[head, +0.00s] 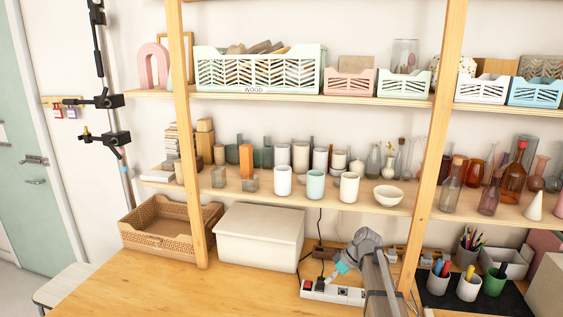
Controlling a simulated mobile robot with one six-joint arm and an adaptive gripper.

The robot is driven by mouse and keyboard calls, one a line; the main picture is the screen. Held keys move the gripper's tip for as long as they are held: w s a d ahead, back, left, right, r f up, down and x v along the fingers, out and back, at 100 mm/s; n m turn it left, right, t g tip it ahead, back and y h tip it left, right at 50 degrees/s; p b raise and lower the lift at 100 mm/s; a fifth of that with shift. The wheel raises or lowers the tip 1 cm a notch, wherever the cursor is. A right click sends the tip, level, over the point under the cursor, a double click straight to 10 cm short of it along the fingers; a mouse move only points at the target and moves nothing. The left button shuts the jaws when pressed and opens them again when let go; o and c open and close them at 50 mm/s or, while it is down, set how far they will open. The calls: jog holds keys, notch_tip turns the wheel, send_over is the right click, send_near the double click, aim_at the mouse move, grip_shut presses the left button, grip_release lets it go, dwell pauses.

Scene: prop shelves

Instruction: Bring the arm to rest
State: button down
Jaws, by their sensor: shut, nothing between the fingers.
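My arm (377,285) rises from the bottom edge, right of centre, in the head view. It bends over at a grey joint and comes down to the left, with a light blue part near its end.
A lidded cream box (258,238) and a woven basket (160,236) stand left on the wooden worktop (200,288). Pen cups (468,287) stand right of my arm. Cups, vases and bottles fill the middle shelf (235,197) above. A shelf post (432,165) rises close on the right. The front left worktop is clear.

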jog(key=s+f+m+h, duration=0.3)
jog(key=s+m+h, duration=0.3)
jog(key=s, duration=1.4)
jog(key=d+m, duration=0.1)
jog(key=m, duration=0.3)
jog(key=shift+m+h, duration=0.4)
